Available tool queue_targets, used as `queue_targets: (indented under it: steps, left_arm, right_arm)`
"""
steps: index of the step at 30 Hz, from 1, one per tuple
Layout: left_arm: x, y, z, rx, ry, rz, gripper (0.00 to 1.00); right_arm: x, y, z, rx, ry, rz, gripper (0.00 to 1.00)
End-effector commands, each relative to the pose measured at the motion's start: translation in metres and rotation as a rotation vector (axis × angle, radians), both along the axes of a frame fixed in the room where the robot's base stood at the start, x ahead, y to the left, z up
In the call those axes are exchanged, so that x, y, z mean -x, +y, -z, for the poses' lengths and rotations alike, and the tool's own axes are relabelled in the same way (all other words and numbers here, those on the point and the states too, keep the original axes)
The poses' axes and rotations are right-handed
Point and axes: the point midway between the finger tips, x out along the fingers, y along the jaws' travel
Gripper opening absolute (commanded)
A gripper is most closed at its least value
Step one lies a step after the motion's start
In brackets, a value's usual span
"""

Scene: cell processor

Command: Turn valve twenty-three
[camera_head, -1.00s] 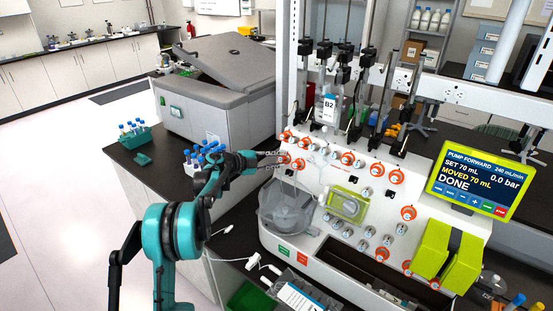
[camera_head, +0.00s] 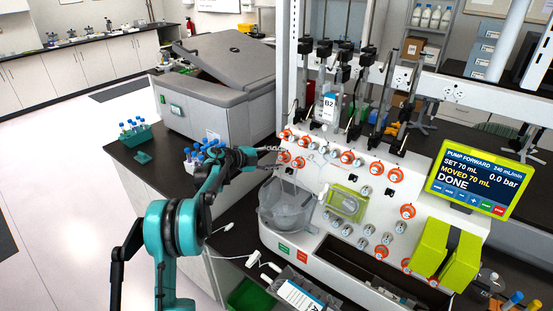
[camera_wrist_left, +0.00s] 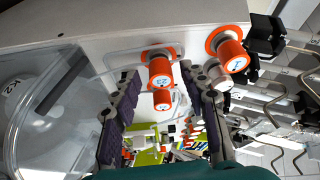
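In the head view my left gripper (camera_head: 279,158) is at the left end of the white cell processor's panel (camera_head: 330,160), beside the leftmost orange valves. In the left wrist view its dark fingers (camera_wrist_left: 162,105) are apart. An orange valve knob (camera_wrist_left: 160,72) with a small number, apparently 23, shows between and slightly beyond them. A smaller orange knob (camera_wrist_left: 162,99) shows just below it. Another orange knob (camera_wrist_left: 230,58) is to the right, outside the fingers. No knob is clearly gripped. My right gripper is not in view.
A clear round vessel (camera_head: 286,204) hangs below the valves. A grey centrifuge (camera_head: 208,108) stands to the left, and tube racks (camera_head: 136,138) are on the dark bench. A yellow-green screen (camera_head: 472,180) reads DONE. Tubing and clamps (camera_wrist_left: 270,40) crowd the wrist view's right side.

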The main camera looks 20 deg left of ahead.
Motion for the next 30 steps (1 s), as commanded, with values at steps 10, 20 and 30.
queue_targets:
  steps: [10,20,30]
  left_arm:
    - [0.005,0.006,-0.003,0.002,0.000,-0.003,0.44]
    - [0.050,0.051,-0.023,0.001,0.000,-0.005,0.44]
    - [0.080,0.079,-0.036,0.001,0.000,-0.001,0.44]
  right_arm:
    - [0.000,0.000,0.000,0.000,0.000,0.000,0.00]
    - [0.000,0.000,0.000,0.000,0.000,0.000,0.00]
    - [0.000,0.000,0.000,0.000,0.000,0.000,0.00]
